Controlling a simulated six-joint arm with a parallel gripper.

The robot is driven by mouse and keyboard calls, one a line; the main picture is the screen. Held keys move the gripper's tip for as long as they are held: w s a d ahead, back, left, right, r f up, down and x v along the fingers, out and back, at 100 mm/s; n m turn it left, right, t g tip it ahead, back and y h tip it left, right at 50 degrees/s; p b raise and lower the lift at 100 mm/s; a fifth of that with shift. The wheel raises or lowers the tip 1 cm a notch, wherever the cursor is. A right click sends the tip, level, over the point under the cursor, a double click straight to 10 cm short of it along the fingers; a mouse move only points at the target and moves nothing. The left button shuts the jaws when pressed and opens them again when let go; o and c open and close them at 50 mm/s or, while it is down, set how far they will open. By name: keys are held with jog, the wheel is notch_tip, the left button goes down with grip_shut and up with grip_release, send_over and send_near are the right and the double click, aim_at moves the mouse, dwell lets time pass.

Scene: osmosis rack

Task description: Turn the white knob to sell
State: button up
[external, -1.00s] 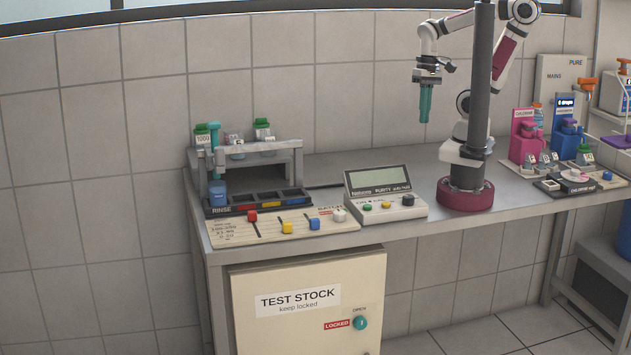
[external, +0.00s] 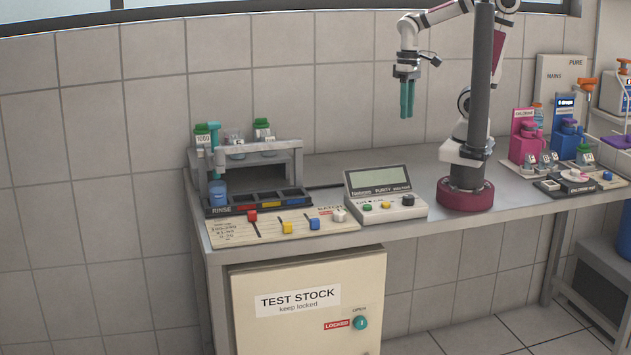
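The white knob (external: 339,215) sits at the right end of a beige panel (external: 240,234) on the front left of the bench. Small lettering beside it is too small to read fully, so I cannot tell which setting it points at. My gripper (external: 406,113), with teal fingers pointing down, hangs in the air above and behind the grey-screened meter. It is well apart from the knob, up and to the right of it. The two fingers look close together and nothing shows between them; I cannot tell whether they are open or shut.
Red (external: 252,216), yellow (external: 287,228) and blue (external: 314,224) knobs sit on the same panel. A rack with bottles (external: 290,146) stands behind it. The meter (external: 385,198) is just right of the white knob. The air above the panel is clear.

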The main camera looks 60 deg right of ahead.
aim_at(339, 212)
jog(key=shift+o, duration=1.1)
jog(key=w+a+n, duration=0.5)
jog(key=a, duration=0.1)
jog(key=shift+n+h, duration=0.3)
jog(key=shift+o, duration=1.2)
jog(key=w+a+f+n, duration=0.1)
jog(key=w+a+n, duration=0.1)
jog(key=a+n, duration=0.2)
jog(key=a, duration=0.2)
jog(key=shift+w+a+f, duration=0.15)
jog(key=shift+w+a, duration=0.2)
jog(key=shift+w, duration=0.05)
jog(key=shift+o, duration=0.6)
jog(key=a+f+n, duration=0.4)
jog(key=a+n, duration=0.3)
jog(key=a, duration=0.5)
jog(key=shift+a+h, duration=0.15)
jog(key=shift+h, duration=0.25)
jog(key=shift+n, duration=0.3)
notch_tip(339, 212, down, 15)
jog(key=shift+f, duration=0.1)
jog(key=shift+w+f, duration=0.1)
jog(key=shift+f, duration=0.25)
grip_shut()
